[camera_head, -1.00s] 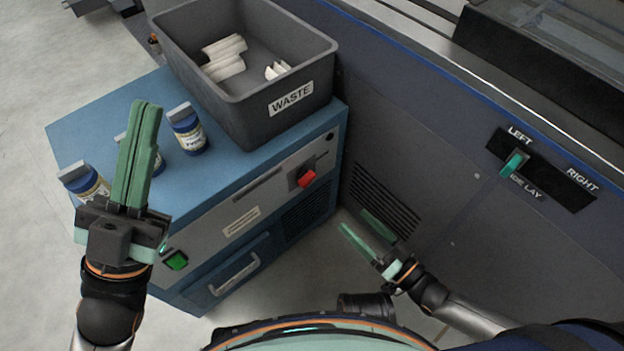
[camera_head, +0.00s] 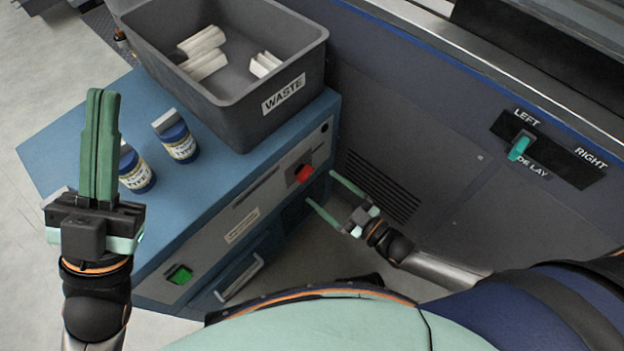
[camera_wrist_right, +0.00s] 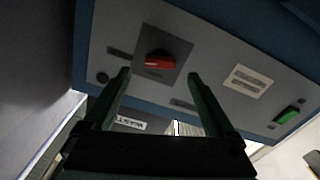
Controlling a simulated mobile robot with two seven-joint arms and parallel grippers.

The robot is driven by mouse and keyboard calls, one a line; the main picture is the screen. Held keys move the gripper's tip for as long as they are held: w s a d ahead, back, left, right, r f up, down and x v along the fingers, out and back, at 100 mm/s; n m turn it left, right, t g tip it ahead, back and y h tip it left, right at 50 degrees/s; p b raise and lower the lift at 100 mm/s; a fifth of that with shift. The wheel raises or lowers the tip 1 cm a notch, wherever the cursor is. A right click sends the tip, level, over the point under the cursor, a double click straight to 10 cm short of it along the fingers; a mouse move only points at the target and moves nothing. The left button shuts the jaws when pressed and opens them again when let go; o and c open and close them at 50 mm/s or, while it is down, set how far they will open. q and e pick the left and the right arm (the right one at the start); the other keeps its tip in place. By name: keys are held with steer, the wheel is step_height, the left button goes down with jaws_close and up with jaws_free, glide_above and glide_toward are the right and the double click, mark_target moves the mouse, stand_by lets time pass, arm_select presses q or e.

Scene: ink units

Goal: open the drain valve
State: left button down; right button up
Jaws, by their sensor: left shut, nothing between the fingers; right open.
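A red handle (camera_head: 304,173) sits on a dark square plate on the front of the blue and grey cabinet; it looks like the drain valve, though no label for it can be read. It shows in the right wrist view (camera_wrist_right: 165,63), lying crosswise beyond the fingertips. My right gripper (camera_head: 320,188) is open and empty, just in front of the handle and a little low in the head view. In the right wrist view its fingers (camera_wrist_right: 158,73) point at the plate, with the handle between their lines. My left gripper (camera_head: 102,92) is shut and empty, above the cabinet's left side.
A grey WASTE bin (camera_head: 235,115) holding white pieces stands on the cabinet top (camera_head: 205,172). Ink jars (camera_head: 177,140) stand to its left. A green switch (camera_head: 179,274) is low on the cabinet front. A dark machine panel (camera_head: 420,165) with a teal lever (camera_head: 519,147) is at right.

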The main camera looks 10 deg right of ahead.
steer(key=b+x, duration=0.1)
steer(key=x, duration=0.4)
steer(key=c, duration=1.4)
steer(key=shift+o, duration=0.2)
steer(key=shift+m, duration=1.7)
steer(key=o, duration=1.4)
steer(key=shift+c, duration=0.2)
steer(key=shift+s, duration=0.1)
steer(key=p, duration=0.3)
glide_toward(309, 177)
steer(key=v, duration=0.3)
steer(key=shift+s+d, duration=0.2)
steer(key=shift+s, duration=0.15)
